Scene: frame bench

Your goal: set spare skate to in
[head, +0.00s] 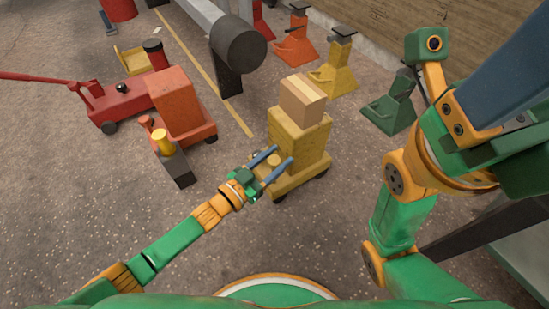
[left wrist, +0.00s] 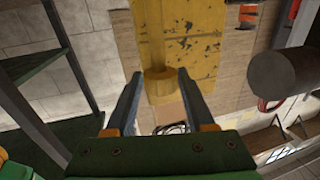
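A worn yellow skate (head: 298,140) with a cardboard box (head: 302,101) on top stands in front of me. My left gripper (head: 278,160) is open at its near left side. In the left wrist view, a short yellow knob (left wrist: 165,85) on the yellow body (left wrist: 190,45) lies between the two spread fingers, with gaps beside it; I cannot tell if either touches. An orange skate (head: 178,105) stands further left, with a yellow knob and dark plate at its near end. No label shows which skate is the spare. My right arm shows, but I see no right fingers.
A red floor jack (head: 125,100) with a long handle stands at the left. Yellow (head: 337,70), red and green (head: 391,105) stands line the back right. A grey beam with a dark round end (head: 238,47) lies behind. Near floor left of my arm is clear.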

